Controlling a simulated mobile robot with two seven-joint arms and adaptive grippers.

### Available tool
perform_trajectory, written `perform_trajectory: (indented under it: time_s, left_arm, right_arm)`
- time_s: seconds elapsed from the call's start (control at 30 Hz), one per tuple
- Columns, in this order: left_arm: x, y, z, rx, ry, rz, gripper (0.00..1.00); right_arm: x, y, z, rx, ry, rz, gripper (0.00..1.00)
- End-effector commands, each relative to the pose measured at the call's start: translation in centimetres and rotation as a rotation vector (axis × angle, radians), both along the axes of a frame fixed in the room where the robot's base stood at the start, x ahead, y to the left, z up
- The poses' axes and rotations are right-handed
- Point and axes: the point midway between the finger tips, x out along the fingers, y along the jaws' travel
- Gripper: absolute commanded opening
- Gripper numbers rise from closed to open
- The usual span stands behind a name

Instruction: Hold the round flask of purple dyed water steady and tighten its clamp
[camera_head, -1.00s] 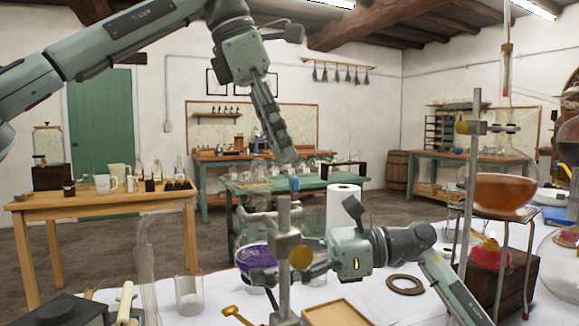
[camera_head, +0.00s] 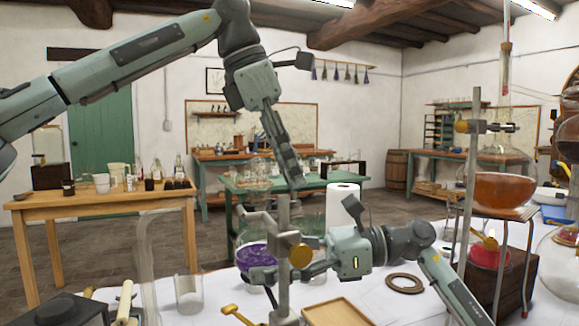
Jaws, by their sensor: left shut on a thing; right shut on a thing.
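The round flask of purple water (camera_head: 254,257) stands low in the middle, behind the clamp stand (camera_head: 284,283). The stand's rod partly hides it. The clamp (camera_head: 262,222) reaches left from the rod toward the flask's neck, and a brass knob (camera_head: 301,256) sits on the rod's fitting. My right gripper (camera_head: 263,275) reaches in from the right, shut on the flask's lower side; the exact contact is partly hidden behind the rod.
An empty beaker (camera_head: 189,294) and a tall glass tube (camera_head: 148,265) stand left of the stand. A wooden tray (camera_head: 337,313) and a cork ring (camera_head: 404,283) lie on the white table. Another stand with an orange flask (camera_head: 503,190) is at right.

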Motion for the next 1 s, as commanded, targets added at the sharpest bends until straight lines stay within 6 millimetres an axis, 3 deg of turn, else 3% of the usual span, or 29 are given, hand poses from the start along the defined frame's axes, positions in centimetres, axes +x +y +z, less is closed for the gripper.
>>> perform_trajectory:
  time_s: [0.17, 0.5, 0.8, 0.83, 1.0]
  left_arm:
    - [0.06, -0.03, 0.02, 0.0, 0.0, -0.02, 0.02]
    - [0.22, -0.07, 0.04, -0.001, -0.001, -0.274, 0.02]
    - [0.19, -0.04, 0.04, 0.0, -0.002, -0.285, 0.02]
    - [0.19, -0.04, 0.05, 0.0, -0.002, -0.285, 0.34]
    - [0.19, -0.03, 0.05, 0.0, -0.002, -0.284, 0.52]
  right_arm:
    - [-0.01, -0.02, 0.02, 0.0, 0.0, 0.0, 0.51]
    - [-0.01, -0.01, 0.03, 0.0, -0.001, 0.0, 0.51]
    - [-0.02, 0.0, 0.03, 0.0, -0.001, 0.0, 0.51]
    - [-0.02, 0.0, 0.03, 0.0, -0.001, 0.0, 0.51]
    - [-0.02, 0.0, 0.03, 0.0, -0.001, 0.0, 0.51]
